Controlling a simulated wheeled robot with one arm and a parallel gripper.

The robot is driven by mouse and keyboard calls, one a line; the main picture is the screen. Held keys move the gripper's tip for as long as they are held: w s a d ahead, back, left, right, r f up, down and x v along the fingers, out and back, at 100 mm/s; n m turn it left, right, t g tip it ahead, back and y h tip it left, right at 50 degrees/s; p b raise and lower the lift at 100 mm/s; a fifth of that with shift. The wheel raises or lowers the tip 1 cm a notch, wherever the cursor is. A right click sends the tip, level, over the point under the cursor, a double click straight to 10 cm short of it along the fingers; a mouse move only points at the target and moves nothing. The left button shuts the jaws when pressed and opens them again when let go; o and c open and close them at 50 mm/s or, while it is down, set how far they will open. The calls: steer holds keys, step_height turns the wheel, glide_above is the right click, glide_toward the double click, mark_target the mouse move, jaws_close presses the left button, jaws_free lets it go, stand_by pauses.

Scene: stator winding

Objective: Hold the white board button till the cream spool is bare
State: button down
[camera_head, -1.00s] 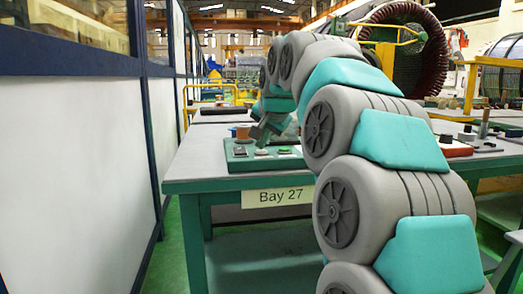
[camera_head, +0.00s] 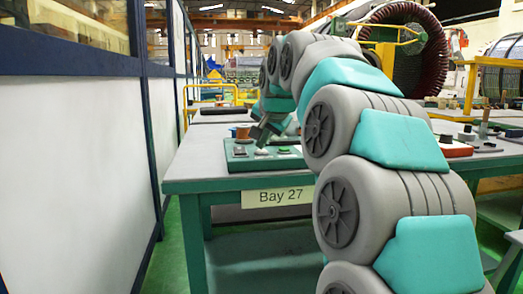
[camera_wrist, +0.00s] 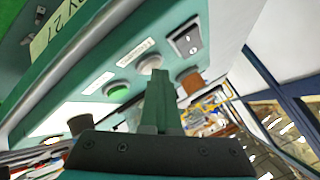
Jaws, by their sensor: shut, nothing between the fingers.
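The teal board (camera_head: 240,163) lies on the table, with a white button (camera_head: 262,152) between a dark switch (camera_head: 239,151) and a green button (camera_head: 284,150). My gripper (camera_head: 261,143) is shut, pointing down at the white button. In the wrist view, the closed fingertips (camera_wrist: 159,73) overlap the edge of the white button (camera_wrist: 150,62); whether they press it I cannot tell. The green button (camera_wrist: 116,90) and the switch (camera_wrist: 187,40) are on either side. I cannot make out a cream spool clearly; the fingers and arm hide part of the area behind the board.
A copper-brown spool (camera_head: 243,133) stands behind the board, and shows in the wrist view (camera_wrist: 190,81). The table (camera_head: 190,172) carries a "Bay 27" sign (camera_head: 278,196). A white wall panel (camera_head: 70,180) runs along the left. My arm covers much of the table's right part.

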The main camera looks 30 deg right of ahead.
mark_target(262, 152)
steer(key=shift+r+p, duration=0.45)
steer(key=shift+r, duration=0.4)
steer(key=shift+r+p, duration=1.6)
steer(key=shift+r, duration=0.85)
